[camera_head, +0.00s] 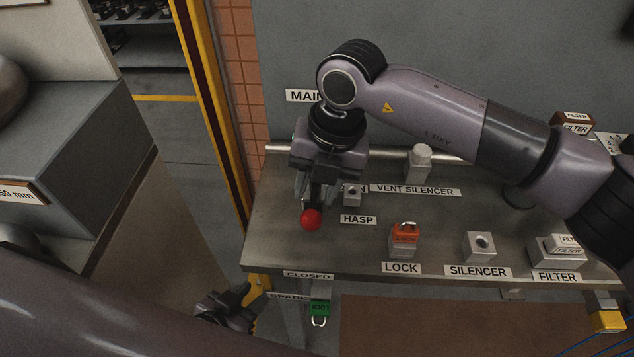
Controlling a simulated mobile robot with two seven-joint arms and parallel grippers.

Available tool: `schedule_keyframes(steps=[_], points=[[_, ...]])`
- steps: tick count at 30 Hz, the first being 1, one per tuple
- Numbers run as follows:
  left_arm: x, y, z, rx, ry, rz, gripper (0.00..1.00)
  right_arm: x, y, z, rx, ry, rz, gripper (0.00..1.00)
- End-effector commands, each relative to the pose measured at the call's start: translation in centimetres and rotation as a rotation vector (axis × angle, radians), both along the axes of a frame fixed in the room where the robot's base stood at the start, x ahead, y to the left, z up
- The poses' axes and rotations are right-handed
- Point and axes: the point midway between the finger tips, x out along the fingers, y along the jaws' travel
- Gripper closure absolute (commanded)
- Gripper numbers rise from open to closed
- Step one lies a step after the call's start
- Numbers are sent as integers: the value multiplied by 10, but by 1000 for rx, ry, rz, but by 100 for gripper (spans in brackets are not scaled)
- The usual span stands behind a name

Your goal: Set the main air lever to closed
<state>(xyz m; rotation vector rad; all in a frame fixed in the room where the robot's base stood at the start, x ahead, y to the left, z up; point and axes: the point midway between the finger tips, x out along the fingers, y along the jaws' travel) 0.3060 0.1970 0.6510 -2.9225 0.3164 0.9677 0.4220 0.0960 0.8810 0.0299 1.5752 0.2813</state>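The main air lever shows as a red ball knob (311,219) at the left end of the grey bench panel. Its shaft is mostly hidden behind my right gripper (314,196). That gripper points down over the lever from above, its fingers beside the shaft just behind the knob; whether they are shut on it is not clear. The knob points toward the panel's front edge, where a CLOSED label (308,275) sits. A partly covered MAIN label (302,96) is on the back wall. My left gripper (232,306) hangs low, left of the panel's front corner, apart from the lever.
A HASP label (358,219) and a small metal block (352,195) are close right of the lever. An orange lock (404,233), silencer block (479,246) and filter block (557,249) stand farther right. A green lock (319,309) hangs below the front edge. A yellow post (214,115) rises at left.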

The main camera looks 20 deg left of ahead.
Motion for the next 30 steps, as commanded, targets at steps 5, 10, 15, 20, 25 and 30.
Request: schedule_keyframes(steps=[5,10,15,20,25,30], points=[[0,0,0,1,-1,0,63,0,-1,4,-1,0,1,63],[0,1,-2,1,0,1,63,2,-6,28,1,-4,1,63],[0,0,-3,1,4,0,63,2,-11,54,1,-3,0,63],[0,0,-4,0,6,0,63,2,-14,68,0,-1,0,63],[0,0,-4,-1,5,-1,63,2,-14,70,0,0,0,63],[0,-1,-3,-2,4,-2,63,2,-14,70,0,0,0,63]])
